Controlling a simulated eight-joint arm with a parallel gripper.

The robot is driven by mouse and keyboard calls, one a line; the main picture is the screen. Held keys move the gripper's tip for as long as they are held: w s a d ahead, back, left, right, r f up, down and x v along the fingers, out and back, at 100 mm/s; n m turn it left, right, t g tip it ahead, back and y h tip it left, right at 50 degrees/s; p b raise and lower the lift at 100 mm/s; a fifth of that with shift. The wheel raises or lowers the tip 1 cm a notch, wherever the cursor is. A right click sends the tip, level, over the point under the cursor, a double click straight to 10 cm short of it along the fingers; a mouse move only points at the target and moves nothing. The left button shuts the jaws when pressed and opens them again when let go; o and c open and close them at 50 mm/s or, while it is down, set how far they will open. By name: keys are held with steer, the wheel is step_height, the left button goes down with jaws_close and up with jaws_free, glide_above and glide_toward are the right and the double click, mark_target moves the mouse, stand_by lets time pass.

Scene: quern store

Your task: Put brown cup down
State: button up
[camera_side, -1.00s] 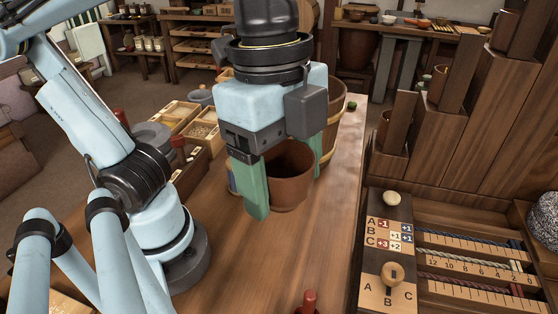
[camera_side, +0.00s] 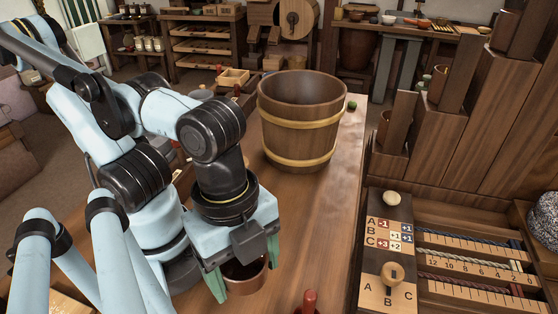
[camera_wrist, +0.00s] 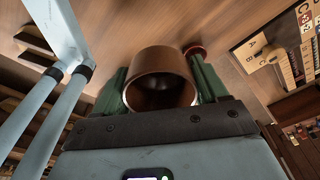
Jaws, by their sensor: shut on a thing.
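The brown cup (camera_side: 244,277) is between the green fingers of my gripper (camera_side: 246,274), low over the front part of the wooden table (camera_side: 310,215). In the wrist view the brown cup (camera_wrist: 160,62) shows its open mouth toward the camera, with a green finger against each side. My gripper (camera_wrist: 160,85) is shut on it. The wrist housing hides part of the cup in the side view. I cannot tell whether its base touches the table.
A wooden bucket (camera_side: 301,125) with pale hoops stands further back on the table. A red-topped peg (camera_side: 309,300) is close to the right of the cup. A board with letters and a knob (camera_side: 388,240) lies at the right. Table between bucket and peg is clear.

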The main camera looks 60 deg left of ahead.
glide_above(289, 265)
steer(key=f, duration=0.7)
steer(key=shift+a, duration=0.2)
steer(key=shift+f, duration=1.95)
steer(key=shift+f, duration=0.15)
steer(key=o, duration=1.1)
steer(key=shift+a+r, duration=0.7)
steer(key=shift+r, duration=5.3)
steer(key=w+a+r+n+t+y, duration=0.1)
steer(key=w+a+n+t, duration=0.6)
steer(key=n, duration=0.9)
steer(key=w+a, duration=0.2)
steer(key=a, duration=0.1)
steer(key=shift+w, duration=0.2)
